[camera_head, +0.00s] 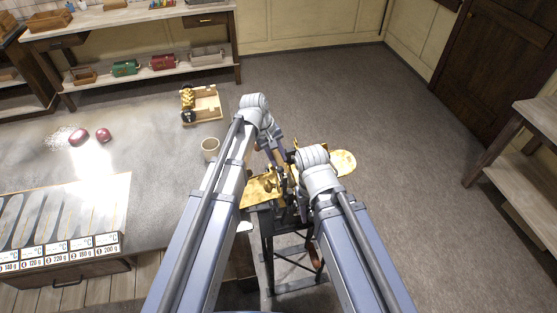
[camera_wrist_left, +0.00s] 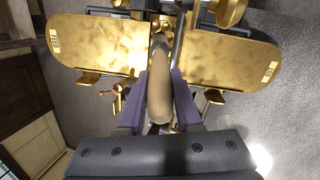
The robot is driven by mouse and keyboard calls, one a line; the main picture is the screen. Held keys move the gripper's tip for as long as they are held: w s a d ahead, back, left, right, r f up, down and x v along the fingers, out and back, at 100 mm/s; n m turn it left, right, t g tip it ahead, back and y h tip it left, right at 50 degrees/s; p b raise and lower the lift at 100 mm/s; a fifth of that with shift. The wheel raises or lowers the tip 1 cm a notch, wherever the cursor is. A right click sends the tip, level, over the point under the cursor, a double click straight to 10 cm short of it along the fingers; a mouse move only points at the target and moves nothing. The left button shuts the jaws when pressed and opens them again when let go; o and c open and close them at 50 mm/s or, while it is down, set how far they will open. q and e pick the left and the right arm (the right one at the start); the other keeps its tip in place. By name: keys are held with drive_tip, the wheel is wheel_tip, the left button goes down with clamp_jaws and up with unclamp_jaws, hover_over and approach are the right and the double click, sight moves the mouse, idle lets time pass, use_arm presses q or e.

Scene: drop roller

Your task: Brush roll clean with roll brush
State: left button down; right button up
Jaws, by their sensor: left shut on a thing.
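My left gripper (camera_head: 281,163) is over the brass drop roller (camera_head: 262,187). In the left wrist view its two bluish fingers (camera_wrist_left: 158,98) are shut on a beige handle (camera_wrist_left: 160,88), which I take to be the roll brush's. The handle points towards the brass machine between two flat brass plates, the left one (camera_wrist_left: 95,45) marked FEED. The brush's working end is hidden, so contact with a roll cannot be told. The rolls are mostly hidden by the arms. My right wrist (camera_head: 314,160) is above the machine's right side; its fingers are hidden.
The machine stands on a dark frame (camera_head: 267,250) beside the worktable. On the table are a cup (camera_head: 210,149), a wooden tray with brass parts (camera_head: 207,104), red lumps (camera_head: 103,135) and a labelled rack (camera_head: 62,250). Open floor lies beyond and right, with a side bench (camera_head: 530,165).

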use_arm(q)
drive_tip(key=shift+w+a, duration=0.2)
drive_tip(key=shift+w, duration=0.35)
drive_tip(key=shift+w+a, duration=0.2)
drive_tip(key=shift+w, duration=0.55)
drive_tip(key=shift+w+a, duration=0.2)
drive_tip(key=shift+w, duration=0.55)
drive_tip(key=shift+w+a, duration=0.2)
drive_tip(key=shift+w, duration=0.35)
drive_tip(key=shift+w+a, duration=0.2)
drive_tip(key=shift+w, duration=0.35)
drive_tip(key=shift+w+a, duration=0.1)
drive_tip(key=shift+w, duration=0.15)
